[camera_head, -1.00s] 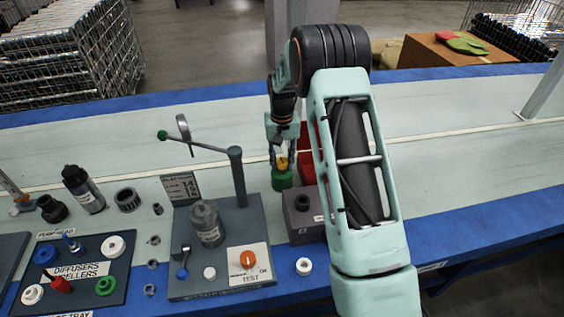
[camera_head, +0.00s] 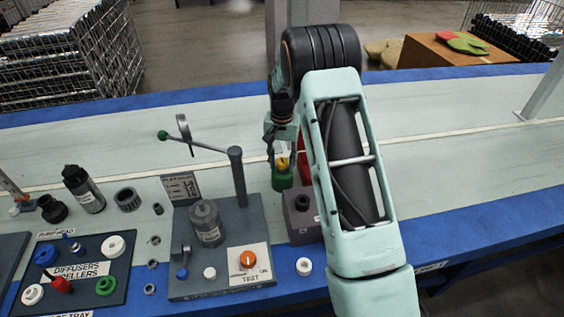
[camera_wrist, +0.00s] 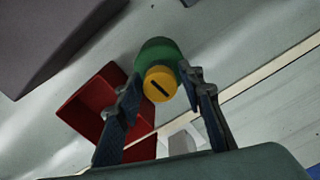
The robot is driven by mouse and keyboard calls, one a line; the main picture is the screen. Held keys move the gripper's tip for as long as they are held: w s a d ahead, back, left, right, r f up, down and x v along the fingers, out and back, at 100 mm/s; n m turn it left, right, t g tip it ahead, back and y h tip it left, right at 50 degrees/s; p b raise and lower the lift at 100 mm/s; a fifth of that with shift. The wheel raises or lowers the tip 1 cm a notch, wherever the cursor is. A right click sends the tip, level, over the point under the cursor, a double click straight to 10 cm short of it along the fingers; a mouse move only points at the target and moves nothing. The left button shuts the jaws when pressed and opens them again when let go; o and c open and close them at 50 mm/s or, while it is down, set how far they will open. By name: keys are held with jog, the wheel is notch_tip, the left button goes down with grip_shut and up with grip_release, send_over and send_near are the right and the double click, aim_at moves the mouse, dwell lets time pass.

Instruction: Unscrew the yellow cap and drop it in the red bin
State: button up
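The yellow cap (camera_wrist: 160,83), with a dark slot across its face, sits on a green body (camera_wrist: 158,52). In the head view the cap (camera_head: 282,163) is on top of the green body (camera_head: 282,181), which stands on the bench. My gripper (camera_wrist: 164,84) is above them with its fingers on either side of the cap. The fingers look open, with a gap beside the cap. In the head view my gripper (camera_head: 281,160) points down at the cap. The red bin (camera_wrist: 88,102) is beside the green body, partly behind a finger; my arm hides most of it in the head view.
A grey block (camera_head: 301,226) stands in front of the green body. A test stand (camera_head: 220,275) with a post and long lever is to the left. A tray (camera_head: 85,262) with colored parts and a bottle (camera_head: 84,190) lie farther left. The bench behind is clear.

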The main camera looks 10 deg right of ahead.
jog(key=m, duration=0.3)
jog(key=shift+m, duration=0.4)
jog(key=m+p, duration=0.1)
jog(key=m, duration=0.2)
jog(key=shift+m, duration=0.3)
jog(key=m+p, duration=0.1)
jog(key=m, duration=0.4)
jog(key=shift+w, duration=0.1)
jog(key=shift+m+p, duration=0.3)
jog(key=shift+m, duration=0.9)
grip_shut()
jog(key=shift+n+b, duration=0.35)
jog(key=shift+n, duration=1.35)
